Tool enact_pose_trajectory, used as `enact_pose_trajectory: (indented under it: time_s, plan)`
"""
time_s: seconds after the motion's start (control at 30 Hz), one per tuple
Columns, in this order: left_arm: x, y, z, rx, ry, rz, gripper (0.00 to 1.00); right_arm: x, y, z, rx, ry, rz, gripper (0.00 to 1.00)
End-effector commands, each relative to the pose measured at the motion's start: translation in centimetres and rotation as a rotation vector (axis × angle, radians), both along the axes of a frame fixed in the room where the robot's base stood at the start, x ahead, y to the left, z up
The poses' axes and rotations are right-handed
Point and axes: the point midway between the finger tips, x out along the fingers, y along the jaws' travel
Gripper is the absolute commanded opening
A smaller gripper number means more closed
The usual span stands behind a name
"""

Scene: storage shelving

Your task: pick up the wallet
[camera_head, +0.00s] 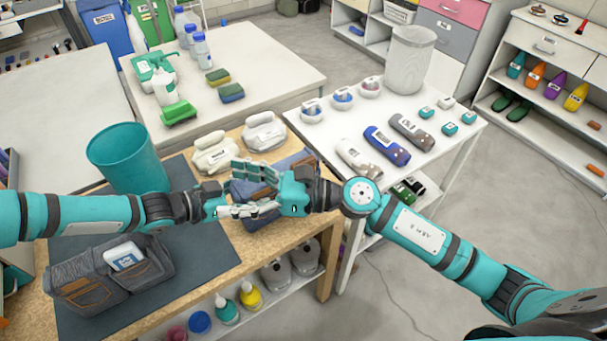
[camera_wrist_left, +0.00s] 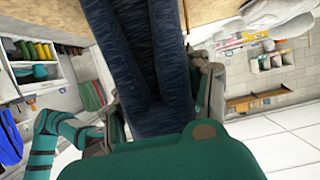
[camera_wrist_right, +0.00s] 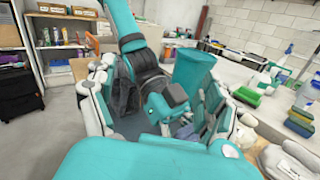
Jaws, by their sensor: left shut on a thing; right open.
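My left gripper (camera_head: 242,209) is shut on dark blue denim cloth, and this cloth (camera_wrist_left: 145,70) fills the gap between its fingers in the left wrist view. In the head view it appears part of a blue denim piece with a brown patch (camera_head: 262,221) at the bench's right end. My right gripper (camera_head: 247,186) is open, crossing close over the left one; my left arm shows between its fingers in the right wrist view. A grey denim bag (camera_head: 85,291) with brown trim holds a white labelled packet (camera_head: 124,255). I cannot make out a wallet for certain; the grippers hide much here.
A teal bin (camera_head: 125,160) stands on the dark mat (camera_head: 199,252). Two whitish cases (camera_head: 214,154) lie behind the grippers. The white table at right holds rolled cases (camera_head: 387,146) and a grey bin (camera_head: 409,60). Bottles stand on the shelf below the bench.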

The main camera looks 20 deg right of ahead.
Motion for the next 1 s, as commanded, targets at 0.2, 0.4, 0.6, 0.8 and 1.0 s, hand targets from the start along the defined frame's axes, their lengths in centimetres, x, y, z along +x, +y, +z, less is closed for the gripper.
enact_pose_trajectory:
  time_s: [0.2,0.4,0.6,0.8,1.0]
  plan:
    - [0.1,0.0,0.1,0.001,-0.002,0.001,0.00,-0.4,-5.8,-1.8,0.073,-0.048,-0.370,0.85]
    - [0.1,0.0,0.1,0.001,-0.002,0.001,0.00,-1.6,-12.2,-4.1,0.005,-0.061,-0.690,0.85]
    - [0.1,0.0,0.1,-0.001,-0.002,0.001,0.00,-3.0,-16.6,-5.7,-0.087,-0.055,-0.876,0.85]
    - [0.1,0.0,0.1,-0.001,-0.002,0.001,0.00,-2.5,-17.6,-6.0,-0.116,-0.058,-0.925,0.85]
    - [0.1,0.0,0.1,-0.002,-0.002,0.001,0.00,0.4,-16.7,-6.0,-0.115,-0.058,-0.925,0.85]
